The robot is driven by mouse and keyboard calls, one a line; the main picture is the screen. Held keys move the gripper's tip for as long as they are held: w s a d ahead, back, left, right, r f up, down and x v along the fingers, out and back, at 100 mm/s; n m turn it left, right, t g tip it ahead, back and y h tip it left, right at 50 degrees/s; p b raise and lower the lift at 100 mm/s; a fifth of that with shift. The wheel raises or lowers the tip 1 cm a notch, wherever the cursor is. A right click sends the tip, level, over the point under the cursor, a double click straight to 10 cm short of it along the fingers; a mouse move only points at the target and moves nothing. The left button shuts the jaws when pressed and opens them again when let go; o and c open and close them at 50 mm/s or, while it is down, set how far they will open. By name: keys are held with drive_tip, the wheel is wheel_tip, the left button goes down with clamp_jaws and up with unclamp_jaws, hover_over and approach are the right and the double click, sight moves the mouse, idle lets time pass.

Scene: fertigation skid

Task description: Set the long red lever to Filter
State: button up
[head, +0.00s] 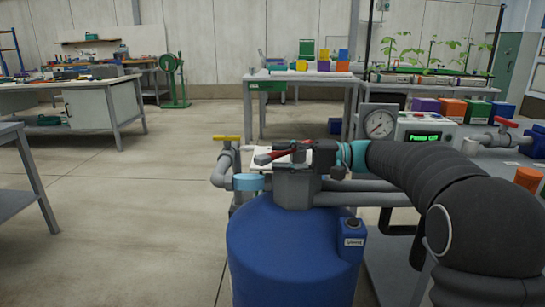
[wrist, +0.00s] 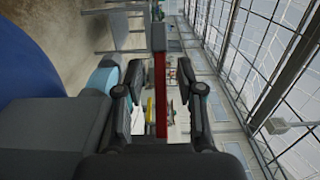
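The long red lever (head: 278,155) lies above the grey valve head (head: 297,188) on top of the blue tank (head: 290,250). Its grey tip points left in the head view. My gripper (head: 300,151) is at the lever, coming from the right. In the wrist view the red lever (wrist: 161,95) runs lengthwise between the two fingers of my gripper (wrist: 159,72). A gap shows on each side of it, so the gripper is open around the lever. The valve's position labels cannot be read.
A grey pipe with a yellow handle (head: 228,138) stands left of the valve head, by a light-blue cup-like part (head: 248,182). A pressure gauge (head: 379,123) and a box with a green display (head: 424,134) stand behind my arm. Open floor (head: 150,200) lies to the left.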

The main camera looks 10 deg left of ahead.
drive_tip(key=v, duration=0.9)
drive_tip(key=shift+d, duration=0.2)
drive_tip(key=shift+w, duration=0.1)
drive_tip(key=shift+c, duration=0.2)
